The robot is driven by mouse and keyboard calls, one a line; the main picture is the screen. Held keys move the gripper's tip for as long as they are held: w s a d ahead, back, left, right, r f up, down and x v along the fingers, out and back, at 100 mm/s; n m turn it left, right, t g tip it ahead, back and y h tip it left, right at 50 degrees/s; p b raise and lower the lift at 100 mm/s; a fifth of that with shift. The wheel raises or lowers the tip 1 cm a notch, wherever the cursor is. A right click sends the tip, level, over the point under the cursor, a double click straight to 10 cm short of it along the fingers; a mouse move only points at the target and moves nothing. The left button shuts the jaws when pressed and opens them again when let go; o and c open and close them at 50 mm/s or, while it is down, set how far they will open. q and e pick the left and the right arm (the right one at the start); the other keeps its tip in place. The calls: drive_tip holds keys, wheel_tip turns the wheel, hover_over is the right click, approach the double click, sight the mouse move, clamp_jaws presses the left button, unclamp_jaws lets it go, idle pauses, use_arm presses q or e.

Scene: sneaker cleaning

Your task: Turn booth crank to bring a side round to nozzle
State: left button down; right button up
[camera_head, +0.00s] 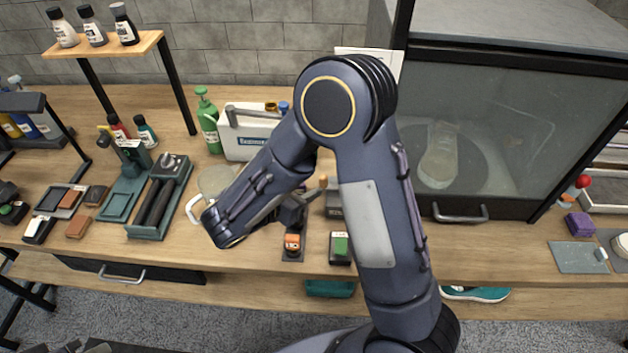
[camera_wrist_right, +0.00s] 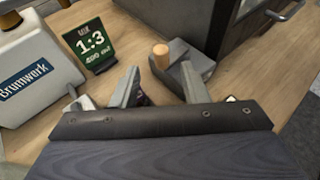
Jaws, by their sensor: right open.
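The booth (camera_head: 530,110) is a dark-framed cabinet with a glass front at the right of the head view. A pale sneaker (camera_head: 439,155) shows dimly through the glass. The crank's wooden knob (camera_head: 323,181) is beside the booth, left of my arm; in the right wrist view the knob (camera_wrist_right: 161,56) stands on a grey crank arm (camera_wrist_right: 187,80). My right gripper (camera_wrist_right: 158,90) is open and empty, its fingers just short of the knob, which lies beyond the gap between them. In the head view it is mostly hidden by my forearm. I cannot make out the nozzle. My left gripper is out of view.
A white canister (camera_wrist_right: 35,75) and a green 1:3 sign (camera_wrist_right: 88,45) stand close to the left of the gripper. An orange-marked tool (camera_head: 292,243) and a green-topped block (camera_head: 340,246) lie near the table's front edge. A green bottle (camera_head: 208,120) stands behind.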

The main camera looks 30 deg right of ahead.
sight(321, 180)
drive_tip(key=p+x, duration=0.1)
drive_tip(key=x, duration=0.6)
drive_tip(key=shift+d, duration=0.35)
